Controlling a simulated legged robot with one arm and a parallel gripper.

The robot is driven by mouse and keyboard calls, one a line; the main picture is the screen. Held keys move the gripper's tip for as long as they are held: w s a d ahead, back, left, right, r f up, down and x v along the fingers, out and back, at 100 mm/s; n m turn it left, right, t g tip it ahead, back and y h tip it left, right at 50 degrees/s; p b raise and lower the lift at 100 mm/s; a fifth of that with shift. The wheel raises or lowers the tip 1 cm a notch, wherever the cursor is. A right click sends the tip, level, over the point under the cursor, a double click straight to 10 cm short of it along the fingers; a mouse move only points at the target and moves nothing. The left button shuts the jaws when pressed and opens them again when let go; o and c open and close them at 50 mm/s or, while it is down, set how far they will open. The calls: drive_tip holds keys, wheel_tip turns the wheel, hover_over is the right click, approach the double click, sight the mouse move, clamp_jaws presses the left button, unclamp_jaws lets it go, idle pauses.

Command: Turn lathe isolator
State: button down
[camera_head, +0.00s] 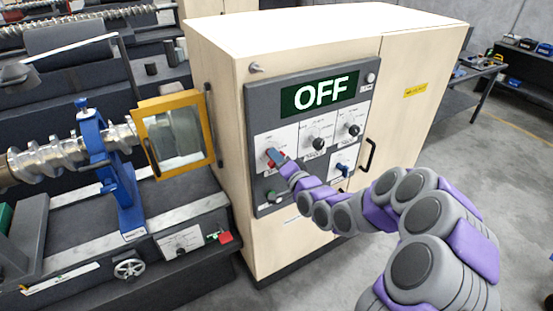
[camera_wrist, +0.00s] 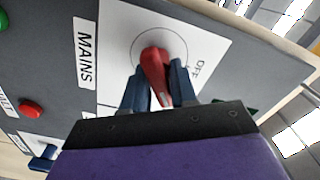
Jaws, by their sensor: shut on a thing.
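The lathe isolator is a red handle (camera_wrist: 154,70) on a white plate labelled MAINS in the wrist view. A round outline surrounds it, with an OFF mark at its right. My gripper (camera_wrist: 157,88) has a blue finger on each side of the handle and is shut on it. In the head view my gripper (camera_head: 277,158) is at the panel's left plate and hides most of the handle. The display (camera_head: 319,93) above reads OFF in pale letters on dark green.
The grey panel (camera_head: 370,90) is on a cream cabinet (camera_head: 225,75). Two black knobs, a blue lever (camera_head: 343,170) and a black door handle (camera_head: 369,155) are right of my gripper. A lathe with a yellow-framed guard (camera_head: 148,107) stands left. Floor is clear at right.

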drive_tip(key=shift+f, duration=0.15)
drive_tip(key=c, duration=1.1)
unclamp_jaws()
drive_tip(key=shift+w+d, duration=0.1)
drive_tip(key=shift+d, duration=0.05)
drive_tip(key=shift+b+v, duration=8.75)
drive_tip(key=shift+w+d, duration=0.1)
